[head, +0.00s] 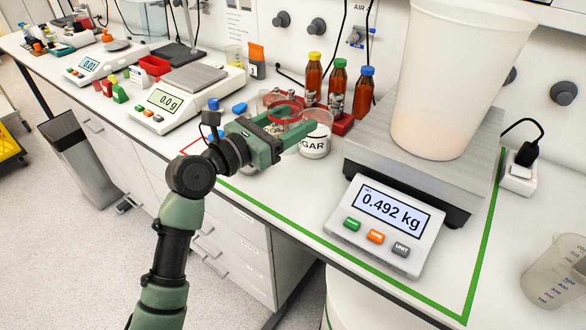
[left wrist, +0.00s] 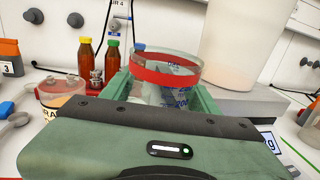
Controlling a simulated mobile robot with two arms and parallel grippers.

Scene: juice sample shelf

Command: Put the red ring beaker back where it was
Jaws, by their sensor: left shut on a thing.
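My left gripper (head: 304,121) is shut on the red ring beaker (head: 285,112), a clear glass beaker with a red band near its rim. It is above the back of the bench, in front of the bottles. In the left wrist view the beaker (left wrist: 166,72) looks upright between the green fingers, with blue markings on its glass. Its base is hidden by the gripper. My right gripper is not in view.
Brown bottles (head: 338,80) stand behind in a red rack. A scale reading 0.492 kg (head: 387,222) bears a large white bucket (head: 455,80) at right. Another balance (head: 165,105) stands at left.

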